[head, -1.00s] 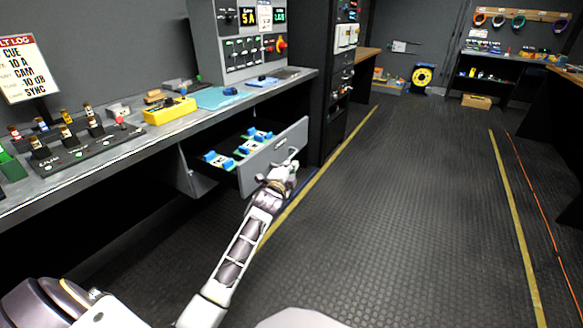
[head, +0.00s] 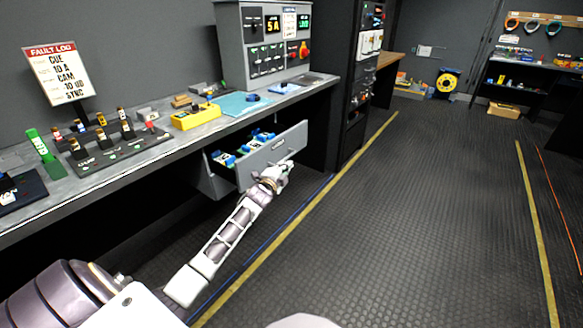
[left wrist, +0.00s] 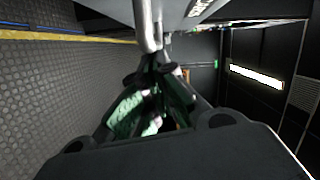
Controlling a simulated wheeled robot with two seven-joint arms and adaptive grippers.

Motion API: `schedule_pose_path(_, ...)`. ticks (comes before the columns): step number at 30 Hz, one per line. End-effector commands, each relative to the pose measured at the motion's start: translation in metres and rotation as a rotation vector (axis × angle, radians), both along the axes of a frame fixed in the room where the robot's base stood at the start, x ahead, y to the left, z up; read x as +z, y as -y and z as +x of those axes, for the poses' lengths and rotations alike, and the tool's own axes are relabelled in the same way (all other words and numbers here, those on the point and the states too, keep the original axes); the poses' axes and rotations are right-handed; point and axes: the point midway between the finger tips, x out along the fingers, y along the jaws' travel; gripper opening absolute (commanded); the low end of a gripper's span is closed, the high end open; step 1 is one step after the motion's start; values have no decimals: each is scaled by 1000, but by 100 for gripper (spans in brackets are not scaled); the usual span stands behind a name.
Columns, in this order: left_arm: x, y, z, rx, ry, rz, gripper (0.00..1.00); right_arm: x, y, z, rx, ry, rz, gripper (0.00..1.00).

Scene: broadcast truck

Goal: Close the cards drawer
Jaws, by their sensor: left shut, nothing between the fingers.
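The cards drawer (head: 274,157) is a grey drawer under the desk, standing partly open. Blue and white cards (head: 243,147) show inside it. My left gripper (head: 279,173) is shut and empty at the outer face of the drawer, close to its handle. In the left wrist view the drawer front (left wrist: 188,12) is at the top, with the pale handle (left wrist: 147,25) just beyond the shut fingertips (left wrist: 157,60). I cannot tell whether the fingers touch the handle or the front. My right gripper is not in view.
The grey desk (head: 160,148) above the drawer holds a yellow box (head: 195,117), a blue mat (head: 240,104) and a fault log sign (head: 57,73). A dark equipment rack (head: 357,90) stands right of the drawer. The floor (head: 430,210) to the right is clear.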

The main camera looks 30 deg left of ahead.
Motion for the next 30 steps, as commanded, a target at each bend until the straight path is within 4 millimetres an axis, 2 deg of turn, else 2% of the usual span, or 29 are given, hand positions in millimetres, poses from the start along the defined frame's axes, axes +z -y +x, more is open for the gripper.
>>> schedule_pose_path(21,1,-133,10,3,-1,5,0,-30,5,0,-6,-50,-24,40)
schedule_pose_path(30,0,-172,13,2,-1,4,0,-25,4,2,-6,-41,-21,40)
